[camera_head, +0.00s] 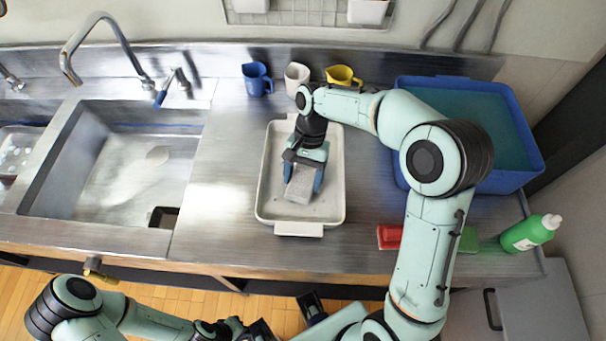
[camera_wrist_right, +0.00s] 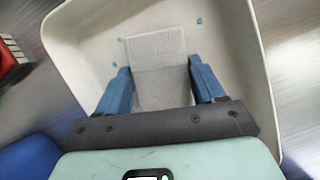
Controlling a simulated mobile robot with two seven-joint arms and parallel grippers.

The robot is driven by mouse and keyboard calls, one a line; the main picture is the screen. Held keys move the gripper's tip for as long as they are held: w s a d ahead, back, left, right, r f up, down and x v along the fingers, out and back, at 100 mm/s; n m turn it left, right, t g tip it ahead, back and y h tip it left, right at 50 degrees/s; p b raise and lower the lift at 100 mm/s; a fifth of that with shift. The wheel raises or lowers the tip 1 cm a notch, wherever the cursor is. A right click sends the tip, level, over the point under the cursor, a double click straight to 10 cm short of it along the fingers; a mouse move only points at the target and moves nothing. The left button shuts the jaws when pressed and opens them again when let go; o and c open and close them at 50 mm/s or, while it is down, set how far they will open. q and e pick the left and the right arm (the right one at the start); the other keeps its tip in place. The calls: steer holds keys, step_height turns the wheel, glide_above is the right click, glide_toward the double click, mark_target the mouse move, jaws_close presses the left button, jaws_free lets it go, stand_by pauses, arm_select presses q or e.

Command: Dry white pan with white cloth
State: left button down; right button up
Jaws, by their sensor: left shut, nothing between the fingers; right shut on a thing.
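The white pan (camera_head: 333,205) stands on the steel counter, right of the sink. It also fills most of the right wrist view (camera_wrist_right: 255,75), with a few small bluish spots (camera_wrist_right: 199,21) on its floor. My right gripper (camera_head: 304,176) points down into the pan, its blue fingers shut on the white cloth (camera_head: 299,190). The cloth looks like a light grey-white textured block between the fingers in the wrist view (camera_wrist_right: 157,62) and appears to lie against the pan floor. My left gripper (camera_head: 240,328) is low at the bottom edge, away from the pan, partly cut off, shut and empty.
A sink (camera_head: 110,170) with a faucet lies left. Blue (camera_head: 256,80), white (camera_head: 296,76) and yellow (camera_head: 343,76) cups stand behind the pan. A blue bin (camera_head: 535,150) is right. A red object (camera_head: 389,237), green object (camera_head: 469,240) and green bottle (camera_head: 530,233) are at front right.

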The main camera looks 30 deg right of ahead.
steer(key=shift+f, duration=0.55)
